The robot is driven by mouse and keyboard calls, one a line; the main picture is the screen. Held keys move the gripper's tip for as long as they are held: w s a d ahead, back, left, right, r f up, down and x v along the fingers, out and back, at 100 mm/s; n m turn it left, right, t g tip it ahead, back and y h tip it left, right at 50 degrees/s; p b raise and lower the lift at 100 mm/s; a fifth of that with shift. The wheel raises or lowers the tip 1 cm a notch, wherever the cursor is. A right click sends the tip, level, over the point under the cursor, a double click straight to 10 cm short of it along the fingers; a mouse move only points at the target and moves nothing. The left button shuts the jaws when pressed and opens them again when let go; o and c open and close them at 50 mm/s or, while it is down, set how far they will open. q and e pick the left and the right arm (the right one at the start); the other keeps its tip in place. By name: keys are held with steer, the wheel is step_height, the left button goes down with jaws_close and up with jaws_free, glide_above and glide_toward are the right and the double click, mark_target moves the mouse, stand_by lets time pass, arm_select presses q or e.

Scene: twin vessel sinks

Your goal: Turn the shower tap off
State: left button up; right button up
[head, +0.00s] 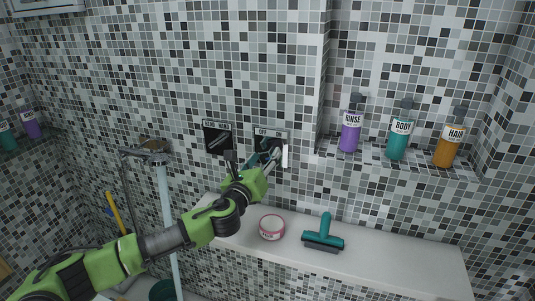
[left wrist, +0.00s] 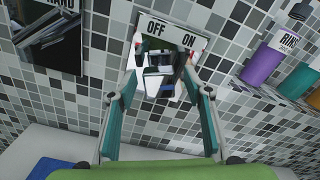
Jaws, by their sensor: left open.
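The shower tap's plate (head: 271,134), marked OFF at left and ON at right, is on the tiled wall. It also shows in the left wrist view (left wrist: 171,30). My left gripper (head: 271,156) is open in front of this plate, and its fingers (left wrist: 164,75) spread to either side of the tap area. A pale and dark shape lies between the fingers; I cannot tell handle from reflection there. A white upright piece shows at the fingertips in the head view. Contact and the handle's exact angle are unclear. My right gripper is out of view.
A second dark control plate (head: 217,138) is to the left. A shower head (head: 153,146) has a pale blue column (head: 167,200) below it, resembling running water. A pink-lidded tin (head: 271,227) and teal squeegee (head: 323,236) rest on the ledge (head: 400,262). Bottles (head: 402,130) stand in the niche.

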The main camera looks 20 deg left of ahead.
arm_select(q)
steer(key=shift+w, duration=1)
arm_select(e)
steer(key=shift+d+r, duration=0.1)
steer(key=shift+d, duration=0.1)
arm_select(q)
steer(key=c, duration=1.1)
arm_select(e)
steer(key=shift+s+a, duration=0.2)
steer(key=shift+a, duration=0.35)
